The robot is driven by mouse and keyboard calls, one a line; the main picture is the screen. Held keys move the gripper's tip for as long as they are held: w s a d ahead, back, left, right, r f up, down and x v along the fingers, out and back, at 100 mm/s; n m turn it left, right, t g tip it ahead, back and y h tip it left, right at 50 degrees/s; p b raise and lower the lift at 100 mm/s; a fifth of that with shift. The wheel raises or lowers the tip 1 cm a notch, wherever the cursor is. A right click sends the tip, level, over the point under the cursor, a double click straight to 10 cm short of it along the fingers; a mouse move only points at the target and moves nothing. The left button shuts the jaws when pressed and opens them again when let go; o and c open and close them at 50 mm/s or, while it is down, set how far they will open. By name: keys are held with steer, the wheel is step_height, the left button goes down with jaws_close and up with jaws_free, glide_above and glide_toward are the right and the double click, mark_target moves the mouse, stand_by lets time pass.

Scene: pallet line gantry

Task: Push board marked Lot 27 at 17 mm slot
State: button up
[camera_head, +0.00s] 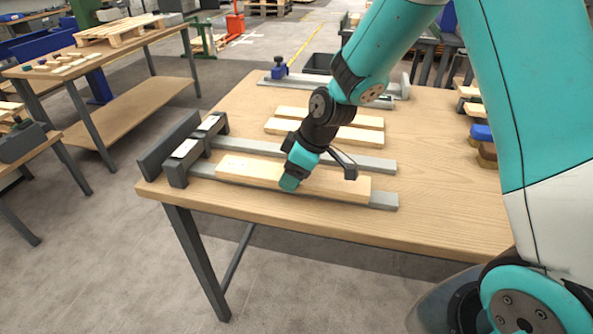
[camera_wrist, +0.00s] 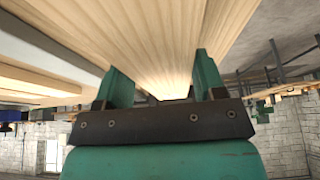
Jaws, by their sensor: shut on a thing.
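A pale wooden board (camera_head: 245,170) lies lengthwise on the front grey rail (camera_head: 384,201), its left end a short gap from a dark block (camera_head: 176,174) with a white label. My gripper (camera_head: 292,180) comes down over the board near its middle and is shut on it. In the wrist view, the two green fingers (camera_wrist: 162,88) stand on either side of pale wood (camera_wrist: 160,50). A second dark block (camera_head: 216,124) with a white label stands behind the first, beside the rear grey rail (camera_head: 350,159). The label writing is too small to read, and no lot mark shows.
Two pale boards (camera_head: 350,133) lie side by side behind the rails. A grey bar with a blue knob (camera_head: 279,70) runs along the table's back. Several small blocks (camera_head: 482,132) sit at the right edge. Bare tabletop (camera_head: 440,165) is clear right of the rails.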

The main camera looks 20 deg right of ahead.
mark_target(269, 170)
steer(key=shift+w+a+f, duration=0.1)
steer(key=shift+w+a, duration=0.3)
steer(key=shift+a, duration=0.25)
steer(key=shift+w+a+f, duration=0.1)
steer(key=shift+w+a, duration=0.3)
steer(key=shift+a, duration=0.25)
steer(key=shift+w+a, duration=0.15)
steer(key=shift+w+a+p, duration=0.15)
steer(key=shift+w+a, duration=0.3)
steer(key=shift+a, duration=0.2)
steer(key=shift+w+a+p, duration=0.15)
steer(key=shift+w+a, duration=0.25)
steer(key=shift+a, duration=0.2)
stand_by(0.4)
steer(key=shift+s+d, duration=0.3)
steer(key=shift+d, duration=0.2)
steer(key=shift+f, duration=0.15)
stand_by(0.4)
stand_by(0.4)
